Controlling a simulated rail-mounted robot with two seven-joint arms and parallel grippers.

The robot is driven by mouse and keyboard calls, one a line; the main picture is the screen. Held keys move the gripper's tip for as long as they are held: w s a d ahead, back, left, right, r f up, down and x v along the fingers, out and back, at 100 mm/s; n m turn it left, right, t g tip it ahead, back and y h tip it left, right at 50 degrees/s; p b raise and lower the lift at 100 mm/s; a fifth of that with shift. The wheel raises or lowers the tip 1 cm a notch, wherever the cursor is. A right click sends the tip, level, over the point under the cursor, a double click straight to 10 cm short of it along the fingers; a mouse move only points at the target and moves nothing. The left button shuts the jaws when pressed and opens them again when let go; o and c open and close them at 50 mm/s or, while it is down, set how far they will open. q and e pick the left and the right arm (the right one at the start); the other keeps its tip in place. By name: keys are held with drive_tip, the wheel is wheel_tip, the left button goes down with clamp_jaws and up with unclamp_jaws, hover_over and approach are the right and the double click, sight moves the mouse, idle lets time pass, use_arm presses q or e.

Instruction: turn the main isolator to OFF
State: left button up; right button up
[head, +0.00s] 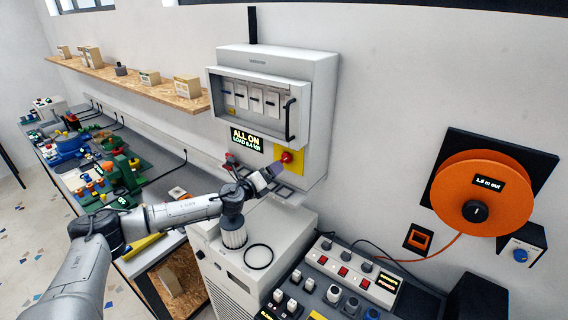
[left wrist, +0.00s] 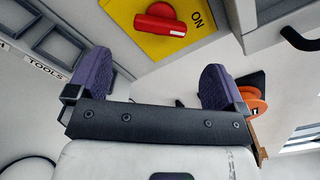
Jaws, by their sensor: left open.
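The main isolator is a red rotary handle (head: 287,157) on a yellow plate (head: 298,165) at the lower front of the grey wall cabinet (head: 321,130). In the left wrist view the red handle (left wrist: 160,20) is at the top, with the word ON on the plate (left wrist: 197,33) beside it. The handle's bar lies toward the ON side. My left gripper (head: 268,174) is open and empty, just below and left of the handle in the head view. In the left wrist view its purple fingers (left wrist: 153,70) are spread and apart from the handle. My right gripper is not in view.
A display (head: 246,138) left of the isolator reads ALL ON with a load figure. A dark door handle (head: 290,119) sticks out above. An orange cable reel (head: 480,194) hangs at right.

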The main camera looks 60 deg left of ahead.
sight(283, 162)
use_arm(q)
drive_tip(key=shift+p+x, duration=0.65)
drive_tip(key=shift+x, duration=1.85)
drive_tip(key=shift+p+x, duration=0.35)
drive_tip(key=shift+x, duration=1.35)
drive_tip(key=c, duration=0.9)
